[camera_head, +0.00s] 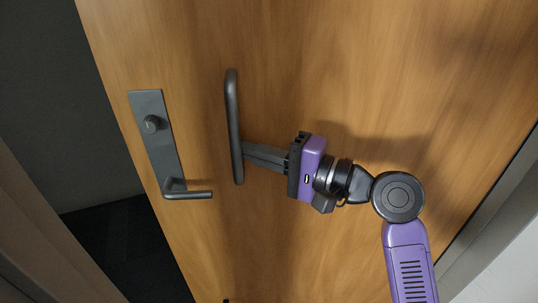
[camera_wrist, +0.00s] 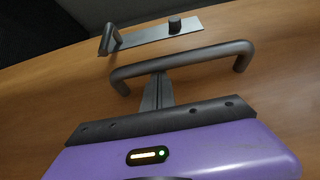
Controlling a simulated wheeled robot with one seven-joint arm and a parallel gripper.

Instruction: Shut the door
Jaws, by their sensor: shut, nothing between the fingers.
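The wooden door (camera_head: 330,60) stands ajar, with a dark gap along its left edge in the head view. It carries a dark pull bar (camera_head: 233,120) and, left of that, a metal plate (camera_head: 157,130) with a round knob and a lever handle (camera_head: 188,194). My gripper (camera_head: 246,154) is shut, its fingertips at the right side of the pull bar's lower half. In the wrist view the fingers (camera_wrist: 157,92) reach to the pull bar (camera_wrist: 185,60). I cannot tell whether they touch the bar or the door behind it.
Left of the door edge is a dark opening with dark floor (camera_head: 125,245). A brown frame-like edge (camera_head: 30,255) runs along the lower left. A grey frame strip (camera_head: 490,215) and a pale wall lie at the lower right.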

